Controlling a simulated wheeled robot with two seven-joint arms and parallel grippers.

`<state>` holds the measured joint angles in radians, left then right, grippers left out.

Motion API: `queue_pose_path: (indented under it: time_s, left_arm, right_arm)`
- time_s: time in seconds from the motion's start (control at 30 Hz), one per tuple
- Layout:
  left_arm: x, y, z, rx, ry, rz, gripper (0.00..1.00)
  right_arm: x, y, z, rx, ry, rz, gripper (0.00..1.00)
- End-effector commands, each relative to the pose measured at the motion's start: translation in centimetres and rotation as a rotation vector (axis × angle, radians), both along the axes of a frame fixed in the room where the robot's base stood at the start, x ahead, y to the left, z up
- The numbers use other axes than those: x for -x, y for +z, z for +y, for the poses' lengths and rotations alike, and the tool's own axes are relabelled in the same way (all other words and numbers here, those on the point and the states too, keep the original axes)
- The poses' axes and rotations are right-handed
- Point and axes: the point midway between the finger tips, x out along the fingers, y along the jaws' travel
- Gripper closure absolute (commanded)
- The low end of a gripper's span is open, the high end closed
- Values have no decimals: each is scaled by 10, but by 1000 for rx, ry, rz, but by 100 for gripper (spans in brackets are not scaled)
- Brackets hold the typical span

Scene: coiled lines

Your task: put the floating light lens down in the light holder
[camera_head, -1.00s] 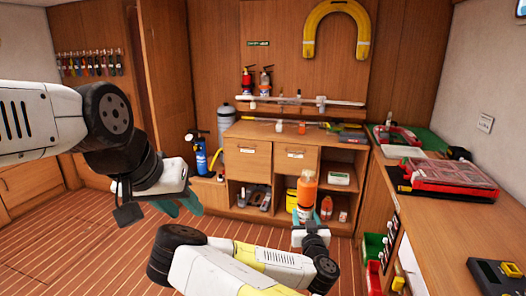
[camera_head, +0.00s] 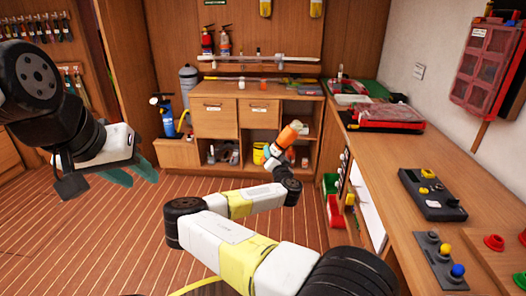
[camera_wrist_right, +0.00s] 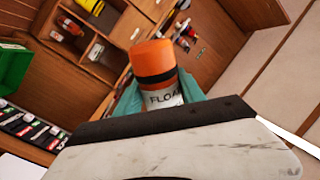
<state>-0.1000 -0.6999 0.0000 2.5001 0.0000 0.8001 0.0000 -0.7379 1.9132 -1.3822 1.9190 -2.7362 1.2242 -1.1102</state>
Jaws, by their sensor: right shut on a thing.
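The floating light lens (camera_head: 287,136) is an orange cylinder with a white lower part. I cannot make out the light holder for certain.
A wooden workbench (camera_head: 400,155) runs along the right, with a black control box (camera_head: 432,193), a button panel (camera_head: 440,260) and a red case (camera_head: 385,117). Green and red bins (camera_head: 333,210) hang below it. The low cabinet (camera_head: 215,120) stands behind.

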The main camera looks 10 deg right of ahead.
Motion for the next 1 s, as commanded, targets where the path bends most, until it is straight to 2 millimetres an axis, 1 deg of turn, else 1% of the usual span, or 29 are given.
queue_pose_path:
  time_s: [0.13,0.6,0.67,1.0]
  left_arm:
    - [0,0,0,0,0,0,64]
    - [0,0,0,0,0,0,64]
    - [0,0,0,0,0,0,64]
    - [0,0,0,0,0,0,64]
  right_arm:
    - [0,-6,-1,-302,-3,-8,100]
    - [0,-43,-2,-1464,1,-9,100]
    - [0,-48,0,-1550,2,-3,100]
    - [0,-66,0,-2104,3,-2,100]
